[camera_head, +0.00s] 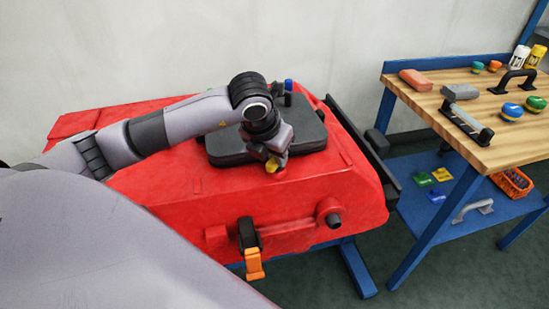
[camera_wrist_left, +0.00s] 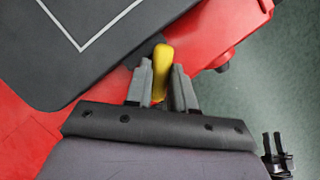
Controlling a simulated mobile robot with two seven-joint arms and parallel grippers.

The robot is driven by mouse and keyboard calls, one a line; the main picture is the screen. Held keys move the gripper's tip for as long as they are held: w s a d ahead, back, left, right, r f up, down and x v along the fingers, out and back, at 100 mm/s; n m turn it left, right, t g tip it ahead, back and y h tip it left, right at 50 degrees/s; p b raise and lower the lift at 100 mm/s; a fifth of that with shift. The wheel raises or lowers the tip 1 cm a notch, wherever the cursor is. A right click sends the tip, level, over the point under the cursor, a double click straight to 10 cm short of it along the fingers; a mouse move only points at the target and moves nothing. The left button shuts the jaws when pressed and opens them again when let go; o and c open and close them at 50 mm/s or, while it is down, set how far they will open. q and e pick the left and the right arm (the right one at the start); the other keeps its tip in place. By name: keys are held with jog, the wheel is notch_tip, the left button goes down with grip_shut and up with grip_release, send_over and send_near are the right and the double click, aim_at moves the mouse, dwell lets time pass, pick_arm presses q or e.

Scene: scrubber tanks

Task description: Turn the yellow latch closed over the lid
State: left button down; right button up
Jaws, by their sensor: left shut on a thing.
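The yellow latch (camera_head: 272,165) is at the front edge of the black lid (camera_head: 228,146), mostly hidden by my left gripper in the head view. In the left wrist view the latch (camera_wrist_left: 162,58) stands between the two grey fingers, its rounded end sticking out past them beside the lid's edge (camera_wrist_left: 95,75). My left gripper (camera_head: 275,158) is shut on the latch, and it also shows in the left wrist view (camera_wrist_left: 161,85). The lid lies flat on the red tank (camera_head: 290,195). How far the latch reaches over the lid I cannot tell. My right gripper is not in view.
An orange-ended black catch (camera_head: 254,262) hangs on the tank's front, left of a dark-tipped red outlet (camera_head: 331,215). A blue-framed workbench (camera_head: 455,85) with bottles, handles and blocks stands at the right. Its lower shelf (camera_head: 405,205) holds small coloured parts and an orange basket (camera_head: 512,182).

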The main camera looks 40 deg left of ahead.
pick_arm(q)
jog(key=n+y+b, duration=0.1)
jog(key=n, duration=0.2)
jog(key=shift+w+d+n, duration=0.1)
jog(key=shift+n, duration=0.3)
jog(key=n+y+b, duration=0.1)
jog(key=n, duration=0.1)
jog(key=shift+n+g, duration=0.3)
jog(key=shift+g, duration=0.1)
jog(key=shift+d+n+g+y+b, duration=0.1)
jog(key=shift+n+g+y+b, duration=0.35)
jog(key=shift+n, duration=0.95)
jog(key=c, duration=1)
grip_release()
jog(key=shift+o, duration=0.2)
